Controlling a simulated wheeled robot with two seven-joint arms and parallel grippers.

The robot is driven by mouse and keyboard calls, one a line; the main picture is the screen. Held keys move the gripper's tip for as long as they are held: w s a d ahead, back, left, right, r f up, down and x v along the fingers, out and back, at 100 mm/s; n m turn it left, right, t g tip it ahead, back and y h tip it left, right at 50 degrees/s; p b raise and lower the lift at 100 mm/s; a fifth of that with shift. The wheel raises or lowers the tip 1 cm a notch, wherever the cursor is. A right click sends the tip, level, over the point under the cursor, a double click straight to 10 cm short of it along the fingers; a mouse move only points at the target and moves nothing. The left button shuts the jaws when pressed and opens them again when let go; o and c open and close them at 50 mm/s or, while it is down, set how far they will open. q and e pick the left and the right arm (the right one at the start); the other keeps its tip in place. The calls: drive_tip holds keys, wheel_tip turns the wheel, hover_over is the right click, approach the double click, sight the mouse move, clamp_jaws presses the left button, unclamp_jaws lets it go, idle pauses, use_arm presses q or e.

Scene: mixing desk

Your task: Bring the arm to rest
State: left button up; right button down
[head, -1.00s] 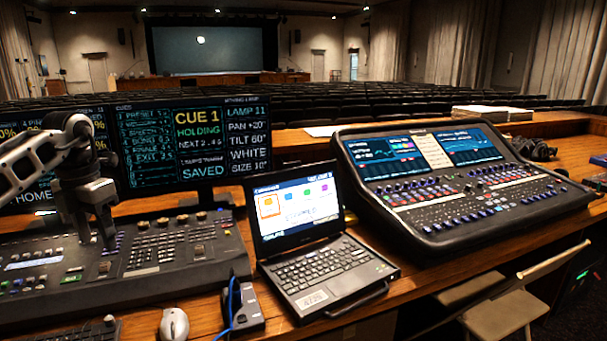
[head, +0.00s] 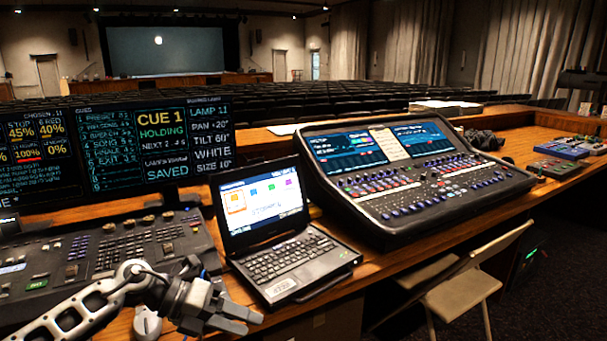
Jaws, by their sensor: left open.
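My left arm comes in from the lower left, and its gripper (head: 240,322) is open and empty. It hovers over the front of the desk, in front of the laptop's left corner. The two fingers point right. The lighting console (head: 110,250) lies behind and left of the arm. My right gripper is not in view.
An open laptop (head: 290,262) stands right of the gripper, and a large mixing console (head: 410,180) beyond it. Monitors (head: 140,150) stand at the back left. A folding chair (head: 465,285) is at the desk's front right. Small devices (head: 570,150) lie far right.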

use_arm(q)
drive_tip(key=s+d+n+t+h, duration=0.4)
drive_tip(key=d+n+h, duration=0.15)
drive_tip(key=d, duration=0.25)
drive_tip(key=s+a+f+n+t+y, duration=0.2)
drive_tip(key=s+a+f+n+y, duration=0.3)
drive_tip(key=n, duration=1)
drive_tip(key=s+a+f+n+t+y, duration=0.3)
drive_tip(key=s+a+f+n+y, duration=0.3)
drive_tip(key=s+f+n+y, duration=0.3)
drive_tip(key=s+f+n, duration=0.4)
drive_tip(key=n, duration=0.3)
drive_tip(key=shift+a+f+y, duration=0.1)
drive_tip(key=shift+y, duration=0.15)
